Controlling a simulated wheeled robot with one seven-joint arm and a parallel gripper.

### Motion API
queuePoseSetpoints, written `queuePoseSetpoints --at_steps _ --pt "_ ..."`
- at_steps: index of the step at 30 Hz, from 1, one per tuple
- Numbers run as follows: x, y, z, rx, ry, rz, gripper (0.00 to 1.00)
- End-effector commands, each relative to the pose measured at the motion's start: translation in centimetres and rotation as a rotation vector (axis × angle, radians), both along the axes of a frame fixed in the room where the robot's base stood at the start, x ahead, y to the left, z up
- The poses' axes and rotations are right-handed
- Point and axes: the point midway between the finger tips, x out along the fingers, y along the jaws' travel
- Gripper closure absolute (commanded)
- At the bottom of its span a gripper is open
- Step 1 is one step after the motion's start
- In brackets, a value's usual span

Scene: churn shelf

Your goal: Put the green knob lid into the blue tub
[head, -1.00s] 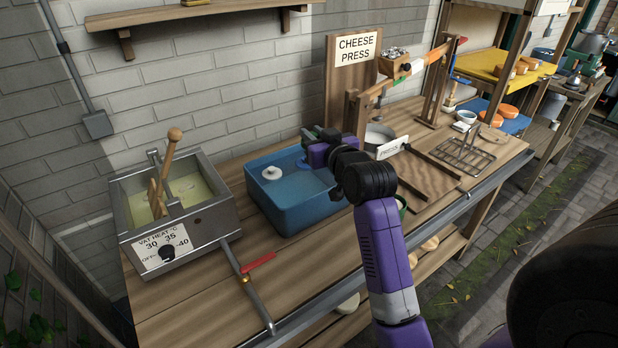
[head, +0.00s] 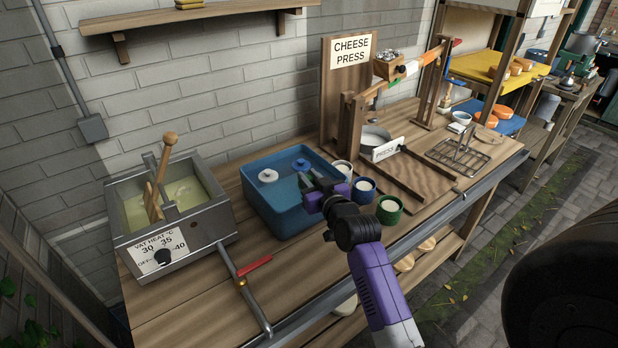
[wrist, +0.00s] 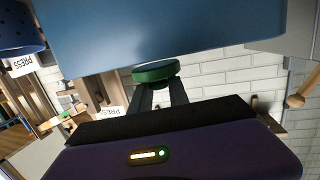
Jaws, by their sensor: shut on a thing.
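The blue tub (head: 291,222) stands on the bench with a white knob lid (head: 268,175) and a blue knob lid (head: 301,164) inside. My gripper (head: 306,183) is over the tub's right side, near its rim. In the wrist view my gripper (wrist: 158,92) is shut on the green knob lid (wrist: 155,74). The tub (wrist: 160,30) fills the upper part of that upside-down view, and the lid overlaps its edge. The lid is mostly hidden by my gripper in the head view, so its exact height above the tub is unclear.
White, blue (head: 364,188) and green (head: 388,210) pots with pale tops stand right of the tub, close to my arm. The metal vat (head: 175,240) is on the left, with a red-handled lever (head: 255,268) in front. The cheese press (head: 345,120) stands behind right.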

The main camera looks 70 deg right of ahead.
Motion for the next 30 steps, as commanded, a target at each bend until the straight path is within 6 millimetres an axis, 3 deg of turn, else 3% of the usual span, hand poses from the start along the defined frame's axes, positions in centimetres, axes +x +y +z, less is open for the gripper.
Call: queuePoseSetpoints --at_steps 20,21,23,24,30 --pt "0.0 0.0 -1.2 0.001 -0.001 0.001 1.0" --pt "0.0 0.0 -1.2 0.002 0.0 0.001 0.73" --pt "0.0 0.0 -1.2 0.002 0.0 0.001 0.61" --pt "0.0 0.0 -1.2 0.002 0.0 0.001 0.57" --pt "0.0 0.0 -1.2 0.002 0.0 0.001 0.57"
